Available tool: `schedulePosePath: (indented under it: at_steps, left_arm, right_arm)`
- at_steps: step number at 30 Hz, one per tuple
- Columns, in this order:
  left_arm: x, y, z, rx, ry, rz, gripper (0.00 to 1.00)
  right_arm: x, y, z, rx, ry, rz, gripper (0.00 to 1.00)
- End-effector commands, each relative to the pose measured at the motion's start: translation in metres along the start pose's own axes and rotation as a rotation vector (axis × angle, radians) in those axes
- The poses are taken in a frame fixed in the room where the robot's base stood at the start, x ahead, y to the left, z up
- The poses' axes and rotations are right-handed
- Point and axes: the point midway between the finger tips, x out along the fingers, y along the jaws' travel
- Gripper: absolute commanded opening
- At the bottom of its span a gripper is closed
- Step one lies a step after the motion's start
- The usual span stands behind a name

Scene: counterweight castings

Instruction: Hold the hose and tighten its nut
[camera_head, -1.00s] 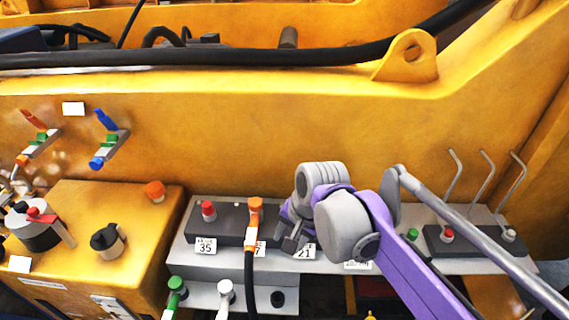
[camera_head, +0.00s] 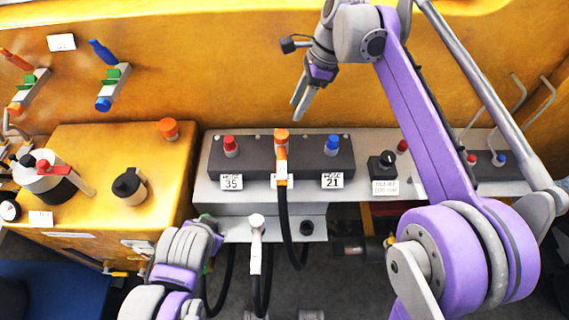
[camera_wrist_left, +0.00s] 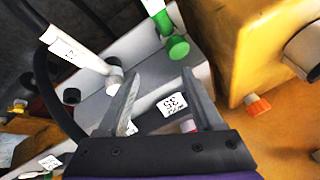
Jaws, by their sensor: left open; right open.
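A green fitting (camera_wrist_left: 178,47) is mostly hidden behind my left arm in the head view. My right gripper (camera_head: 301,106) is open and empty above the block. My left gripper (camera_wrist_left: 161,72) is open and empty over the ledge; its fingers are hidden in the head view.
Red (camera_head: 231,146) and blue (camera_head: 332,145) caps flank the orange nut, above labels 35 and 21. A black knob (camera_head: 382,165) stands to the right. A yellow box (camera_head: 95,200) with a black-and-white pot stands left. Space above the block is free.

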Motion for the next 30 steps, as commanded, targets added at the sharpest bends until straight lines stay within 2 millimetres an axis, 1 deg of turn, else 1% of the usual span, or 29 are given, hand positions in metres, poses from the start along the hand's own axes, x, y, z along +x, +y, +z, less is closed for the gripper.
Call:
schedulePosePath:
  at_steps: [1, 2, 3, 5, 6, 8, 9, 12, 15, 18, 21, 24, 26, 30]
  left_arm:
    - [0.002, 0.005, -0.009, 0.175, 0.017, -0.027, 0.68]
    - [0.003, 0.006, -0.014, 0.296, 0.027, -0.052, 0.68]
    - [0.004, 0.009, -0.022, 0.464, 0.039, -0.087, 0.68]
    - [0.004, 0.015, -0.035, 0.715, 0.059, -0.146, 0.68]
    - [0.003, 0.019, -0.045, 0.881, 0.071, -0.189, 0.68]
    - [0.0, 0.028, -0.06, 1.129, 0.088, -0.261, 0.68]
    - [-0.002, 0.034, -0.07, 1.289, 0.097, -0.315, 0.68]
    - [-0.012, 0.053, -0.095, 1.657, 0.111, -0.458, 0.68]
    - [-0.024, 0.073, -0.115, 1.956, 0.109, -0.606, 0.68]
    - [-0.036, 0.09, -0.129, 2.171, 0.098, -0.736, 0.68]
    - [-0.044, 0.101, -0.138, 2.302, 0.08, -0.827, 0.68]
    - [-0.047, 0.107, -0.142, 2.367, 0.068, -0.876, 0.68]
    - [-0.046, 0.107, -0.144, 2.381, 0.064, -0.888, 0.68]
    - [-0.037, 0.105, -0.152, 2.382, 0.059, -0.887, 0.68]
  right_arm:
    - [0.0, 0.0, 0.0, 0.0, 0.0, 0.0, 0.5]
    - [0.0, 0.0, 0.0, -0.001, 0.0, 0.0, 0.5]
    - [0.0, 0.0, 0.0, -0.001, 0.0, -0.001, 0.5]
    - [0.0, 0.0, 0.0, -0.001, 0.0, -0.001, 0.5]
    - [0.0, 0.0, 0.0, -0.001, 0.0, -0.001, 0.5]
    - [0.0, 0.0, 0.0, -0.001, 0.0, -0.001, 0.5]
    - [0.0, 0.0, 0.0, -0.002, 0.001, -0.001, 0.5]
    - [0.0, 0.0, 0.0, -0.002, 0.001, -0.001, 0.5]
    - [0.0, 0.0, 0.0, -0.002, 0.001, -0.001, 0.5]
    - [0.0, 0.0, 0.0, -0.002, 0.001, -0.001, 0.5]
    - [0.0, 0.0, 0.0, -0.002, 0.001, -0.001, 0.5]
    - [0.0, 0.0, 0.0, -0.002, 0.001, -0.001, 0.5]
    - [0.0, 0.0, 0.0, -0.002, 0.001, -0.001, 0.5]
    - [0.0, 0.0, 0.0, -0.002, 0.001, -0.001, 0.5]
